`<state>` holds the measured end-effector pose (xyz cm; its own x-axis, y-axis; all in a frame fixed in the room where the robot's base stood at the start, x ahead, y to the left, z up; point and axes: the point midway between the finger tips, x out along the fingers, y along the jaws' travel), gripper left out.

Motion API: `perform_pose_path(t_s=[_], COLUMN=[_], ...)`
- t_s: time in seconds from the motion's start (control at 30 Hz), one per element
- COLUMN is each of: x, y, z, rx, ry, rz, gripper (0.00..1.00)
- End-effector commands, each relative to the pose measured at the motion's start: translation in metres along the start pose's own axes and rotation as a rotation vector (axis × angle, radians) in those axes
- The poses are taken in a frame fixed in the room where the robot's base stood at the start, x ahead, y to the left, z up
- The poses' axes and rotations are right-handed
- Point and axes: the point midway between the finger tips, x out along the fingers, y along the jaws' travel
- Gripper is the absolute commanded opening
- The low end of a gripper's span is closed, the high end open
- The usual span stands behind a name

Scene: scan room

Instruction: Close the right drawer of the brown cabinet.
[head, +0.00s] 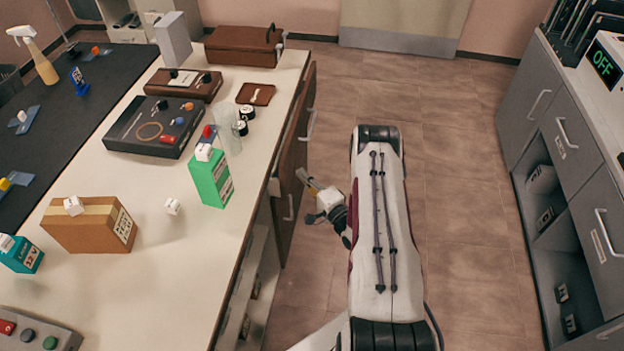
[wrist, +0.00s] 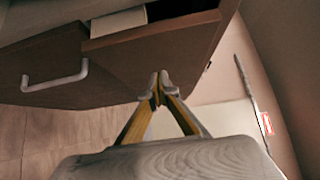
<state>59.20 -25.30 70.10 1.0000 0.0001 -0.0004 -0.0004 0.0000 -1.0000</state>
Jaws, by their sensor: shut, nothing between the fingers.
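The brown cabinet (head: 285,225) stands under the pale counter, its fronts facing the aisle. In the wrist view a brown drawer (wrist: 185,38) stands open. Its top edge is visible, and a pale item (wrist: 118,22) shows behind it. A white bar handle (wrist: 55,80) sits on the brown front to the left. In the head view pale handles show on the cabinet's side, one farther away (head: 311,124) and one nearer (head: 290,208). My gripper (head: 302,174) is shut and empty, its tips close to the brown front. In the wrist view the fingertips (wrist: 160,84) overlap the drawer front; I cannot tell whether they touch.
The counter (head: 150,290) carries a green box (head: 210,180), a cardboard box (head: 90,225) and a dark panel device (head: 150,128) near the cabinet. Grey cabinets (head: 565,130) stand on the right. The tiled floor (head: 455,200) between is clear apart from my arm.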

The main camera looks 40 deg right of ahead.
Motion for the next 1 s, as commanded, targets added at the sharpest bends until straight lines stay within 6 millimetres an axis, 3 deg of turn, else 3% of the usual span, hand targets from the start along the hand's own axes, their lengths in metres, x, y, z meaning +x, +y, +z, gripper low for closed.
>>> perform_pose_path(t_s=[0.23,0.77,1.0], x=[0.011,0.014,0.027], y=[0.000,0.000,0.000], z=[0.012,0.014,0.027], rx=[0.000,0.000,-0.001], ry=[-0.001,0.000,-0.004], rz=[0.000,0.000,0.000], gripper=[0.00,0.00,0.00])
